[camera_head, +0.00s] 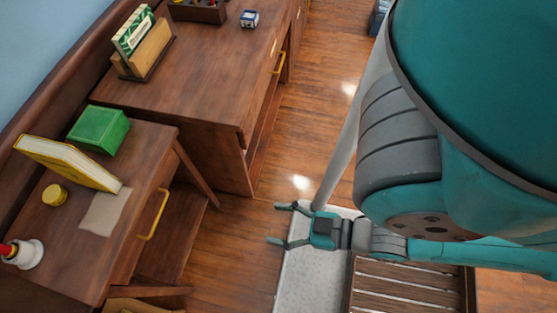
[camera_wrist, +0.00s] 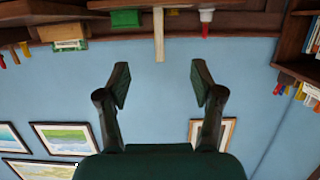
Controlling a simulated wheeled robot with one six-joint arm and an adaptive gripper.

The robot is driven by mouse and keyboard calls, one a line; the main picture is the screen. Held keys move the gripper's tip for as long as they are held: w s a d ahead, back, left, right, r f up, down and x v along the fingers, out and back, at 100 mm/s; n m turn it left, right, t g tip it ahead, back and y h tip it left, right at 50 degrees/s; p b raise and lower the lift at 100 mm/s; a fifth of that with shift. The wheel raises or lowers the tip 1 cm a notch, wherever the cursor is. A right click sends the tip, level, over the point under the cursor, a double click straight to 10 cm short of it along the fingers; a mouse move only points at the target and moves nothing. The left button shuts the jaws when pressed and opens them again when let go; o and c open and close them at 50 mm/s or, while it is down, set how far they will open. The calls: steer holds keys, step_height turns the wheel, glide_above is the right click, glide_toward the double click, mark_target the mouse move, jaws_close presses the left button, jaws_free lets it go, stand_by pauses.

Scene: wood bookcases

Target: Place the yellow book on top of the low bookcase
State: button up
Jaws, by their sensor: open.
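The yellow book (camera_head: 65,162) stands leaning on the small wood desk at the left in the head view, its cream pages facing up. In the wrist view, which is upside down, it shows edge-on as a pale upright strip (camera_wrist: 158,35) at the top centre. My gripper (camera_head: 276,222) is open and empty, over the floor to the right of the small desk and well apart from the book. In the wrist view its two fingers (camera_wrist: 161,78) are spread with nothing between them. I cannot tell which piece is the low bookcase.
Near the book are a green box (camera_head: 98,130), a yellow jar (camera_head: 55,195) and a white cup with a red item (camera_head: 24,253). A larger desk (camera_head: 190,70) stands behind. Shelves with books (camera_wrist: 292,70) show at the right of the wrist view. Wood floor (camera_head: 235,225) lies between desk and gripper.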

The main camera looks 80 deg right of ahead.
steer(key=shift+s+r, duration=0.1)
steer(key=shift+s, duration=0.05)
steer(key=t, duration=0.3)
glide_toward(80, 163)
steer(key=w, duration=0.6)
steer(key=shift+w+d, duration=0.15)
steer(key=shift+w, duration=5)
jaws_close()
